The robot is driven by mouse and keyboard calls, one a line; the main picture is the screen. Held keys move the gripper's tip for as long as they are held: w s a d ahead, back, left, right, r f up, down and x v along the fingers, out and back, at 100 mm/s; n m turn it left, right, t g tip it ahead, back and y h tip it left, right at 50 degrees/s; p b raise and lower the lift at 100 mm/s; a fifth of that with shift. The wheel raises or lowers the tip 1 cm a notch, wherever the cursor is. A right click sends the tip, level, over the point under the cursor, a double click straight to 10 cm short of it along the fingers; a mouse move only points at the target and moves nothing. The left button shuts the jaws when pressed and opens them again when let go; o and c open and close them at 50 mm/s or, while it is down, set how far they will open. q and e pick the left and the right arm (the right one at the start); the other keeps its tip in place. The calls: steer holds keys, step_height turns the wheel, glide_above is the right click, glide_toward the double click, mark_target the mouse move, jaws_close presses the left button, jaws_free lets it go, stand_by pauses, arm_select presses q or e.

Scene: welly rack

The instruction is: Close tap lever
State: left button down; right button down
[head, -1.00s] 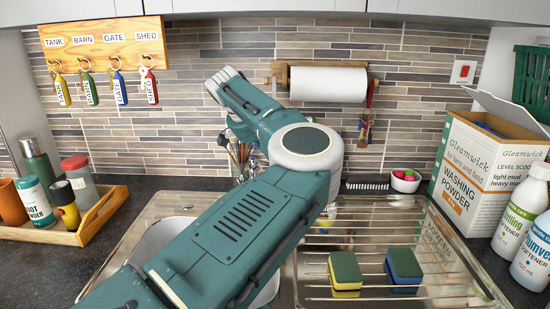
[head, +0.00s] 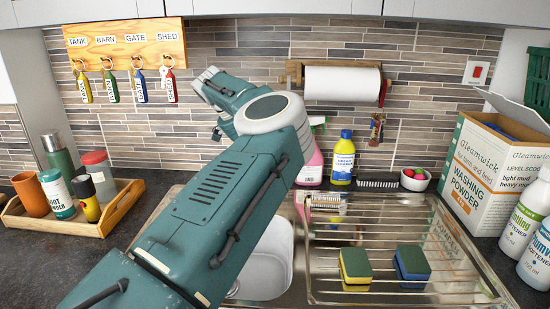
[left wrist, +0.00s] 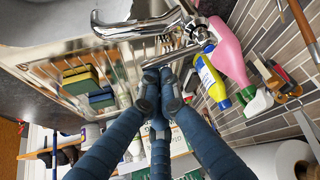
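The chrome tap (left wrist: 140,25) shows at the top of the left wrist view. A slim chrome lever-like part (left wrist: 175,53) slants from its body down toward my fingertips. My left gripper (left wrist: 160,78) has its teal fingers drawn together at the tips, with nothing clearly between them. The tips are close to the end of that part; I cannot tell whether they touch. In the head view my left arm crosses the sink (head: 270,262) and hides the tap and the gripper's fingers. My right gripper is in neither view.
A pink spray bottle (head: 313,160) and a yellow cleaner bottle (head: 342,160) stand behind the sink, close to the tap. Two sponges (head: 355,268) lie on the drainer rack (head: 330,228). A wooden tray (head: 125,205) with bottles is at left, a washing powder box (head: 485,165) at right.

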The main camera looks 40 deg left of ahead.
arm_select(q)
steer(key=shift+s+a, duration=0.2)
steer(key=shift+s, duration=0.05)
stand_by(0.3)
steer(key=shift+f, duration=0.1)
